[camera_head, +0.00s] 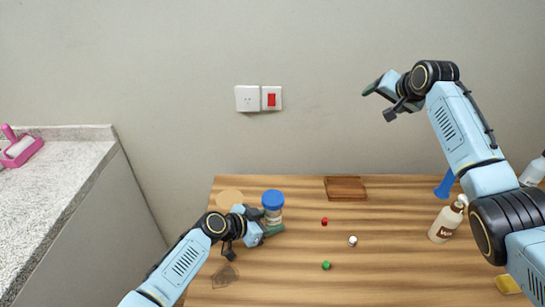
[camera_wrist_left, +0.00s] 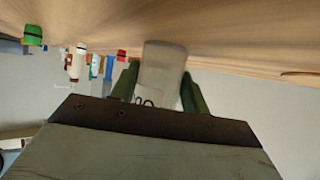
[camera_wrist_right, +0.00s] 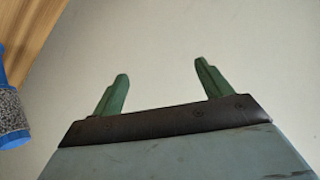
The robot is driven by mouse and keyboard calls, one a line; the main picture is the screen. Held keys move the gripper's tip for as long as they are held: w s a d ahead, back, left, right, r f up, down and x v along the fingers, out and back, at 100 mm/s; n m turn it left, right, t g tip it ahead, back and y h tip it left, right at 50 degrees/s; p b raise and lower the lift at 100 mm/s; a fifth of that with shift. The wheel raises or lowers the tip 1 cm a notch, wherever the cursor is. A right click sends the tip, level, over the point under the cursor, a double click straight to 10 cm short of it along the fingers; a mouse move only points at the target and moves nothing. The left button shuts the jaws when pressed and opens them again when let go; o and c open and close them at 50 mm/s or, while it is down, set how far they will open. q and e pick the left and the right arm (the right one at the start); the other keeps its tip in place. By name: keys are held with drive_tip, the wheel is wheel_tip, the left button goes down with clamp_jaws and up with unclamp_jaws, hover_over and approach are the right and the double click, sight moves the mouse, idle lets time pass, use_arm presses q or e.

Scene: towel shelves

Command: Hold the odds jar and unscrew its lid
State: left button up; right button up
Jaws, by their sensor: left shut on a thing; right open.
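The jar (camera_head: 274,216) stands on the wooden table with its blue lid (camera_head: 272,199) on top. My left gripper (camera_head: 268,232) is shut on the lower body of the jar. In the left wrist view the pale, see-through jar body (camera_wrist_left: 162,68) sits between the two green fingers; its lid is not visible there. My right gripper (camera_head: 377,103) is open and empty, raised high in front of the wall, well to the right of the jar and above it. The right wrist view shows its two fingers (camera_wrist_right: 162,92) apart with nothing between them.
Small red (camera_head: 324,221), white (camera_head: 352,240) and green (camera_head: 326,265) pieces lie mid-table. A brown wooden tray (camera_head: 346,188) is at the back. A white bottle (camera_head: 446,222) and a blue object (camera_head: 445,185) stand at the right. A round tan disc (camera_head: 229,198) lies left of the jar.

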drive_tip(key=s+a+f+g+y, duration=0.1)
drive_tip(key=s+a+f+g, duration=0.15)
drive_tip(key=a, duration=0.75)
drive_tip(key=n+g+h, duration=0.2)
drive_tip(key=g+h, duration=0.1)
drive_tip(key=g, duration=0.4)
hover_over(273, 199)
wheel_tip(273, 199, down, 5)
wheel_tip(273, 199, down, 11)
drive_tip(key=shift+w+r, duration=0.15)
drive_tip(key=shift+r, duration=0.05)
drive_tip(key=c, duration=1.2)
drive_tip(key=shift+n, duration=1.5)
